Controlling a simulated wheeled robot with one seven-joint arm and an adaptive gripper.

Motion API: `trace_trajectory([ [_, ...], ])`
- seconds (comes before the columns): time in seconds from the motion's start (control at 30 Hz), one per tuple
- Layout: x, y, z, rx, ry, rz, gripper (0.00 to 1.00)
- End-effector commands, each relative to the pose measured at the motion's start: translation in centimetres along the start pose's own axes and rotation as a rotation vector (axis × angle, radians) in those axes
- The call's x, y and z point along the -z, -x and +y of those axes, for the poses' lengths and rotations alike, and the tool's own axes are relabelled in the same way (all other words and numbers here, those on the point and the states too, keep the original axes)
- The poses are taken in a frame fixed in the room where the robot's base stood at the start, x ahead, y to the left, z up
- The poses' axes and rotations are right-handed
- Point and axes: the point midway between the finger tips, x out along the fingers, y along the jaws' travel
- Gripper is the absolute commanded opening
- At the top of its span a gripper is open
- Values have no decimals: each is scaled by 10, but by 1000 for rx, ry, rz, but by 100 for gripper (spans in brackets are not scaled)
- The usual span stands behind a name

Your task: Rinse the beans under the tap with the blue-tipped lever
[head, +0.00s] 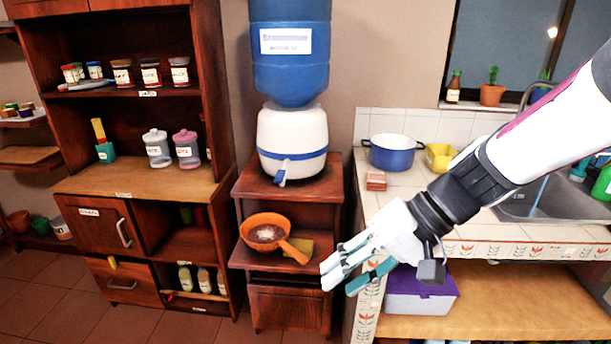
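An orange strainer-like bowl with a handle (297,252) sits on the middle shelf of the stand under the water dispenser. Pale contents (267,233) lie in it; they are too small to tell surely as beans. The dispenser's small tap (281,178), with a blue lever tip, sticks out at the front of its white base. The sink faucet (540,86) is partly hidden behind my arm, and I see no blue tip on it. My gripper (341,282) is open and empty, its fingertips a little apart. It hangs right of the bowl, apart from it, in front of the counter.
A blue pot (391,152) and a yellow container (440,156) stand on the tiled counter (345,190). A purple-lidded box (420,290) is below. My arm crosses the sink (550,205). The floor in front of the stand is clear.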

Motion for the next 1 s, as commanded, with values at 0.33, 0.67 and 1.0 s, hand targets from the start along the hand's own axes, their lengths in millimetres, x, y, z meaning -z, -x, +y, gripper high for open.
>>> trace_trajectory([
  [0.33, 125, -107, 59, 457, -132, 141, 35],
  [0.67, 222, -178, 156, 702, -312, 452, 35],
  [1.0, 254, -205, 192, 736, -383, 578, 35],
])
